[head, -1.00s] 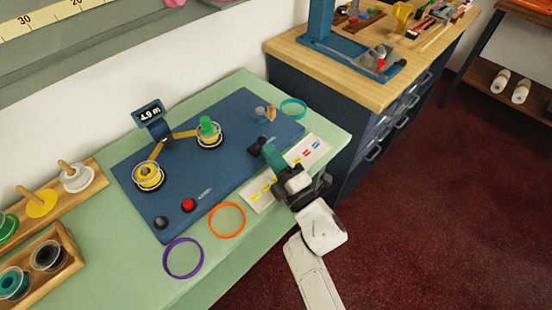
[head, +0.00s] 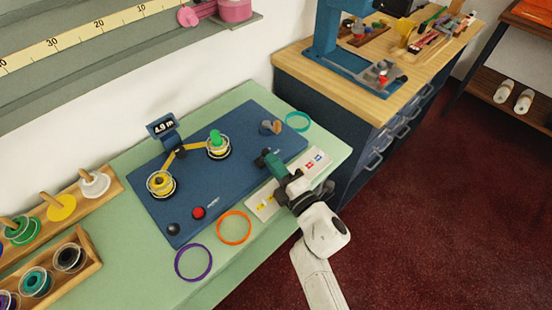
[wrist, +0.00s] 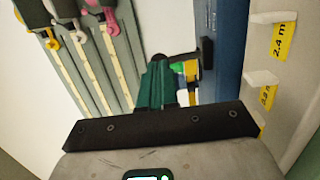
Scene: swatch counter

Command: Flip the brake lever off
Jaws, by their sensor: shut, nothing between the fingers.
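The blue winding machine (head: 237,127) lies on the green counter, carrying two spools and a display. A small black part (head: 260,161) at its right side, near a printed label, looks like the brake lever. My gripper covers most of it, so its position cannot be read. My gripper (head: 269,159) has teal fingers, is shut and empty, and is right at or just above that part; I cannot tell whether they touch. In the wrist view the shut fingers (wrist: 160,80) point toward the machine's blue edge, with a yellow spool partly hidden behind them.
An orange ring (head: 234,227), a purple ring (head: 193,262) and a teal ring (head: 297,121) lie around the machine. Spool racks (head: 95,264) stand at left. A red button (head: 198,213) sits on the machine's front.

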